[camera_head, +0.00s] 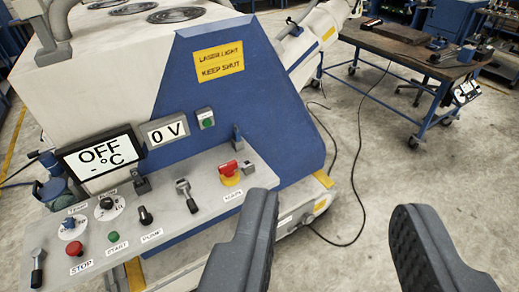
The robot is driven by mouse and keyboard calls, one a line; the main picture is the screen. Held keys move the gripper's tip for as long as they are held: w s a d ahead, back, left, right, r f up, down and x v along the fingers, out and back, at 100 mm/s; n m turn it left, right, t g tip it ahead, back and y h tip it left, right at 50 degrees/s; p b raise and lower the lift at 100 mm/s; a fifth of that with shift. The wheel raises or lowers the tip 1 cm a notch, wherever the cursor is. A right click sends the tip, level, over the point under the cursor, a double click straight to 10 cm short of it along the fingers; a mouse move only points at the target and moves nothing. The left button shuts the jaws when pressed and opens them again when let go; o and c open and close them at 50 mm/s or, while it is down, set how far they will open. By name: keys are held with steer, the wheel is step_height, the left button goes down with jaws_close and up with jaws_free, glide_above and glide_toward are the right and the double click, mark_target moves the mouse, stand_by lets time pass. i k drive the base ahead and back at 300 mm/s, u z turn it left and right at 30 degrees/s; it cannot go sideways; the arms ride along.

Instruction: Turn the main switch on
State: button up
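The main switch (228,169) is a red knob on a yellow disc, near the right end of the grey control panel, with a "MAIN" label (232,196) below it. My gripper (335,225) is at the lower right with its two dark fingers wide apart and nothing between them. A display (100,155) reads "OFF" and "- °C", and a smaller display (166,131) reads "0 V".
The panel (165,205) also bears a red stop button (75,248), a green start button (113,237), several levers and dials. A blue and white machine body (240,100) rises behind it. A wheeled workbench (400,45) stands back right. Cables lie on open floor.

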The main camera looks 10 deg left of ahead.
mark_target(229, 169)
steer(key=z, duration=0.15)
steer(key=i, duration=1)
steer(key=u, duration=0.45)
steer(key=i, duration=0.55)
steer(key=u, duration=0.45)
